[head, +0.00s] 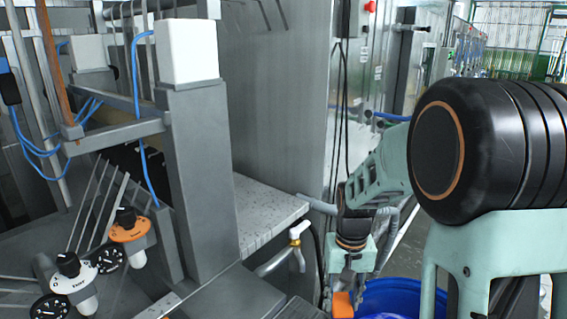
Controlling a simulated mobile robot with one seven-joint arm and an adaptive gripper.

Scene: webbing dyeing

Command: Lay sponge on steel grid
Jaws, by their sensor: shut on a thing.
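My gripper (346,288) is low in the picture, right of centre, pointing down. It is shut on a small orange block (342,304), which looks like the sponge. The block is over or in front of the rim of a blue tub; the exact gap cannot be told. A pale, speckled metal ledge (268,210) lies to the left of my gripper and higher in the picture. It may be the steel grid, but its mesh is too fine to make out. Its top looks bare.
A blue tub (408,292) stands below my arm. A tap (297,236) with a white handle sticks out beside the ledge. A grey post (202,170) with a white top, gauges (108,260) and blue hoses crowd the left. A tall metal cabinet (275,95) rises behind the ledge.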

